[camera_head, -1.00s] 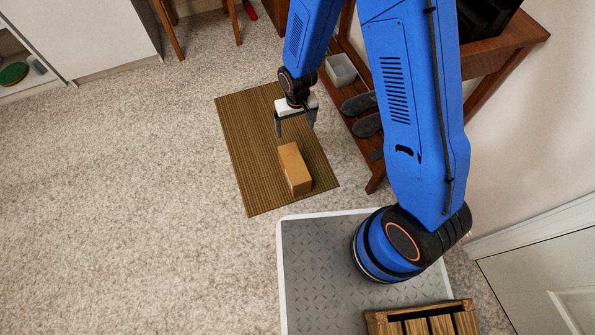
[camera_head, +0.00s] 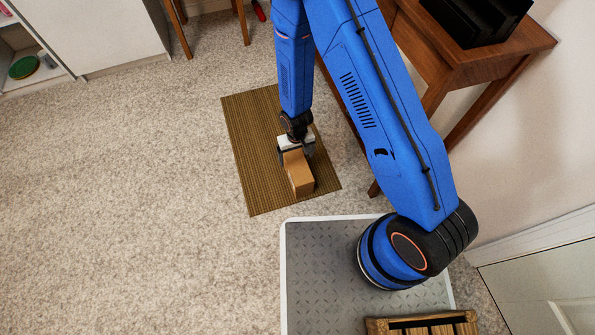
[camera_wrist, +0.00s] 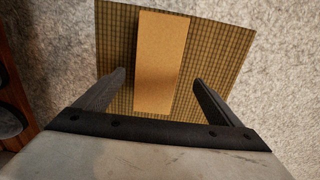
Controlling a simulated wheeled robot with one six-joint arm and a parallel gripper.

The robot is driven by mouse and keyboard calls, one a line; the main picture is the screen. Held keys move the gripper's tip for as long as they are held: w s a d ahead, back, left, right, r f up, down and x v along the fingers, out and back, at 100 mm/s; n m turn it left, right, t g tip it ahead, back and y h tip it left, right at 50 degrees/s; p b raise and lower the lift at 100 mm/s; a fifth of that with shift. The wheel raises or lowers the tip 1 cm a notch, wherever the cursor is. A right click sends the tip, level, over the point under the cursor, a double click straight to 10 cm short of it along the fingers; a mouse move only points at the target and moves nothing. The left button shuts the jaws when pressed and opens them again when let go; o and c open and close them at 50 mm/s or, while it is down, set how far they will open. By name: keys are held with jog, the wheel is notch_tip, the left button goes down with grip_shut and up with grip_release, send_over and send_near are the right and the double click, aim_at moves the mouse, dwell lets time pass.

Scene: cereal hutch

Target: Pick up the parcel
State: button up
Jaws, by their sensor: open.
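The parcel (camera_head: 298,174) is a brown cardboard box lying on a woven brown mat (camera_head: 245,140) on the floor. My gripper (camera_head: 296,155) is at the parcel's far end in the head view, and its fingers are partly hidden there. In the wrist view my gripper (camera_wrist: 158,92) is open, with one dark finger on each side of the parcel (camera_wrist: 161,62). Gaps show between the fingers and the parcel's sides. I cannot tell how far down the fingers reach beside it.
A wooden table (camera_head: 470,62) with a black object (camera_head: 478,18) on it stands to the right of the mat. A wooden crate (camera_head: 420,325) sits on my base. The carpet (camera_head: 130,190) left of the mat is clear.

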aim_at(297, 164)
notch_tip(297, 164, down, 6)
jog(key=shift+f, duration=0.2)
jog(key=shift+w+d+f, duration=0.1)
jog(key=shift+d+f, duration=0.05)
jog(key=shift+f, duration=1.2)
jog(key=shift+w+d+f, duration=0.1)
jog(key=shift+f, duration=1.2)
jog(key=c, duration=1.6)
jog(key=shift+r, duration=0.1)
